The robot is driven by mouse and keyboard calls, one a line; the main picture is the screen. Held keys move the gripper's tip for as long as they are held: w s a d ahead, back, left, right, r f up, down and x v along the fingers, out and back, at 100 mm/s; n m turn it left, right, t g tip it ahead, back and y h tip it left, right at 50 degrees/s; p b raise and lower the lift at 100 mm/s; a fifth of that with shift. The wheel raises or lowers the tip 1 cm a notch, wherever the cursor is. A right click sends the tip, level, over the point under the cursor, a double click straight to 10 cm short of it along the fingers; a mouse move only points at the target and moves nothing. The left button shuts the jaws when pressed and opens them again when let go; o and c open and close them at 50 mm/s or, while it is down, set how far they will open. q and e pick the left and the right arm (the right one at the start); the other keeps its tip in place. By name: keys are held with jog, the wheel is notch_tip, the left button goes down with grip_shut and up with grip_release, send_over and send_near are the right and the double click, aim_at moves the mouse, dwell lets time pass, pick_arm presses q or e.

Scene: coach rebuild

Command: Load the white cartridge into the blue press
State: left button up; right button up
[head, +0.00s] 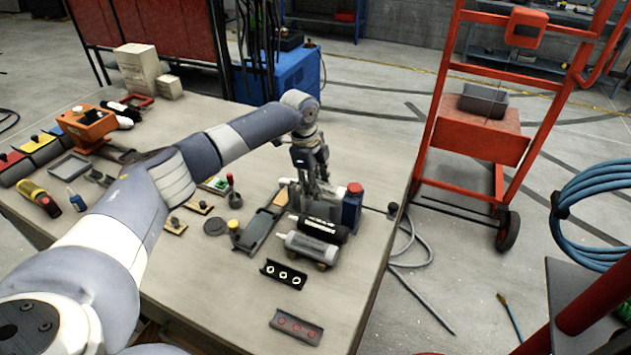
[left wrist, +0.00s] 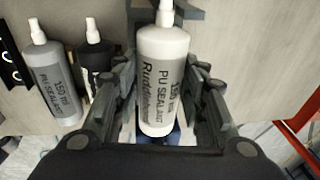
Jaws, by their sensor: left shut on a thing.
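The white cartridge (left wrist: 163,80), labelled PU sealant, has a white nozzle and stands between the fingers of my left gripper (left wrist: 160,95) in the left wrist view. The gripper is shut on it. In the head view my left gripper (head: 316,180) is low over the table's right part, and the cartridge is hard to make out there. A blue upright body with a red top (head: 352,208) stands just right of the gripper; it may be the blue press, but I cannot tell. My right gripper is not in view.
A grey cartridge (head: 311,250) and a black cartridge (head: 318,227) lie beside the gripper. A dark tray (head: 259,232) is to their left. A black three-hole holder (head: 284,274) is in front. The table's (head: 220,290) front middle is clear. A red trolley (head: 440,110) stands beyond the right edge.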

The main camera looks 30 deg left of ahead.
aim_at(318, 181)
pick_arm(q)
jog(key=shift+s+f, duration=0.1)
jog(key=shift+f, duration=0.35)
dwell(1.2)
jog(key=o, duration=1.3)
jog(key=shift+o, duration=0.2)
jog(key=o, duration=0.4)
jog(key=shift+c, duration=0.2)
jog(key=shift+r+p, duration=0.1)
jog(key=shift+p, duration=0.25)
notch_tip(318, 181, up, 6)
jog(key=p, duration=0.6)
